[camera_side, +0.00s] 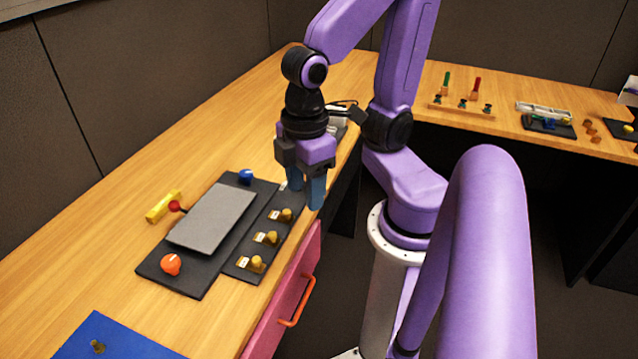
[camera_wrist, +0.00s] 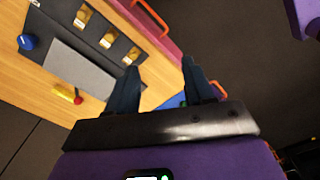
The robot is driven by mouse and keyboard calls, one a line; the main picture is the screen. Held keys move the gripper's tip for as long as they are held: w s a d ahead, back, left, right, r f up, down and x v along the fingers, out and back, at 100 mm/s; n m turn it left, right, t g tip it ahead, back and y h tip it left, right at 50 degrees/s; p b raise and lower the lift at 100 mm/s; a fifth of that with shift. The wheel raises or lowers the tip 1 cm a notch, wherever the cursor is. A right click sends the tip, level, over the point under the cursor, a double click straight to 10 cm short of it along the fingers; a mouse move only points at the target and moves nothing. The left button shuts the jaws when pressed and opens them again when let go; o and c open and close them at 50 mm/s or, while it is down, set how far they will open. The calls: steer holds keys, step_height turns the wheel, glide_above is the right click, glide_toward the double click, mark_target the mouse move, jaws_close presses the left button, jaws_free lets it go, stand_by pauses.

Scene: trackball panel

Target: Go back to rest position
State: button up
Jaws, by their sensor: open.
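My gripper (camera_side: 304,190) hangs pointing down over the table's front edge, right of the trackball panel's far end. Its blue fingers are apart, with nothing seen between them; they also show in the wrist view (camera_wrist: 158,80). The dark panel (camera_side: 190,284) lies flat on the wooden table with a grey plate (camera_side: 212,217), a blue ball (camera_side: 245,176), an orange-red knob (camera_side: 171,264) and a red-tipped lever (camera_side: 174,205). A strip beside it carries three brass switches (camera_side: 268,238). In the side view the fingers hide part of the area beyond the strip's far end.
A pink drawer front (camera_side: 283,304) with an orange handle (camera_side: 298,302) sits below the table edge. A yellow block (camera_side: 163,206) lies left of the panel and a blue mat (camera_side: 112,338) nearer. A rack with pegs (camera_side: 461,109) stands on the back table. Dark walls enclose the back.

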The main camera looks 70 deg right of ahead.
steer(key=shift+s+d+f+n, duration=0.15)
steer(key=shift+s+d+n, duration=0.2)
steer(key=shift+s, duration=0.15)
steer(key=shift+s+d+f+n, duration=0.1)
steer(key=shift+s+d+n, duration=0.25)
steer(key=shift+s, duration=0.15)
stand_by(0.6)
